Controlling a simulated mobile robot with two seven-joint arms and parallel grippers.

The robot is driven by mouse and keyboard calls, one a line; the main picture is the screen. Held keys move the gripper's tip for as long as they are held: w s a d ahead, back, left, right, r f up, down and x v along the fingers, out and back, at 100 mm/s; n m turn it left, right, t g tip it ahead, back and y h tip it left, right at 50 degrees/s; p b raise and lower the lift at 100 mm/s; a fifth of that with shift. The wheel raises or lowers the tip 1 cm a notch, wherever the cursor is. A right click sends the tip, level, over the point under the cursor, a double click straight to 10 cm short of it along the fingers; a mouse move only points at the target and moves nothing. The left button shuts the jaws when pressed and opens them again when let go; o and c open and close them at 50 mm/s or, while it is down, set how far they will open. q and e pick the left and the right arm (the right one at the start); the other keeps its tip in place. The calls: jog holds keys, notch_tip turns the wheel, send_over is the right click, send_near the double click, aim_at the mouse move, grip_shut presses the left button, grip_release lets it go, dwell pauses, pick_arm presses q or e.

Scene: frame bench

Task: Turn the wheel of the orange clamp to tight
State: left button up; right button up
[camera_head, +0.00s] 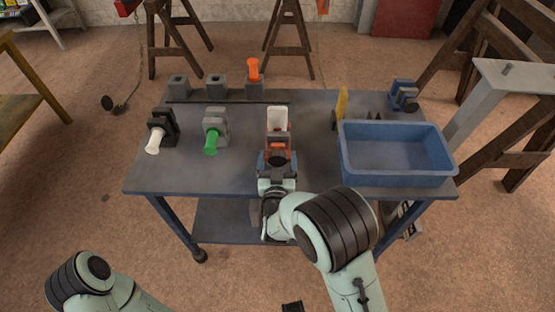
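The orange clamp (278,142) stands near the middle of the bench, with a pale upright piece (278,118) at its top. My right gripper (277,164) is right in front of the clamp, at its near side, and hides its lower front. The clamp's wheel cannot be made out behind the gripper. Whether the fingers touch or hold anything does not show. My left arm comes in at the bottom left, low and away from the bench; its gripper does not show.
The bench (240,175) also bears a white-handled clamp (162,128), a green-handled clamp (214,124), grey blocks at the back, one with an orange handle (254,68), a yellow upright piece (341,103), a blue bin (400,178) and a small blue vise (404,96).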

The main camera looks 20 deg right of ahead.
jog(key=v, duration=1.3)
jog(key=shift+s, duration=0.2)
jog(key=s+d+f+g+y+p, duration=0.25)
jog(key=f+g, duration=0.25)
jog(key=f, duration=0.5)
jog(key=s+d+f+g+y+p, duration=0.1)
jog(key=s+d+f+g+p, duration=0.15)
jog(key=f+g, duration=0.45)
jog(key=s+a+f+g+y+p, duration=0.1)
jog(key=s+f+g+y+p, duration=0.1)
jog(key=s, duration=0.6)
jog(key=s+a+f+g+y+p, duration=0.1)
jog(key=s+f+g+y+p, duration=0.2)
jog(key=s, duration=0.6)
notch_tip(320, 180, down, 2)
jog(key=shift+a+f+m+g, duration=0.2)
jog(key=shift+m+g, duration=0.2)
jog(key=shift+g, duration=0.3)
jog(key=shift+s, duration=0.1)
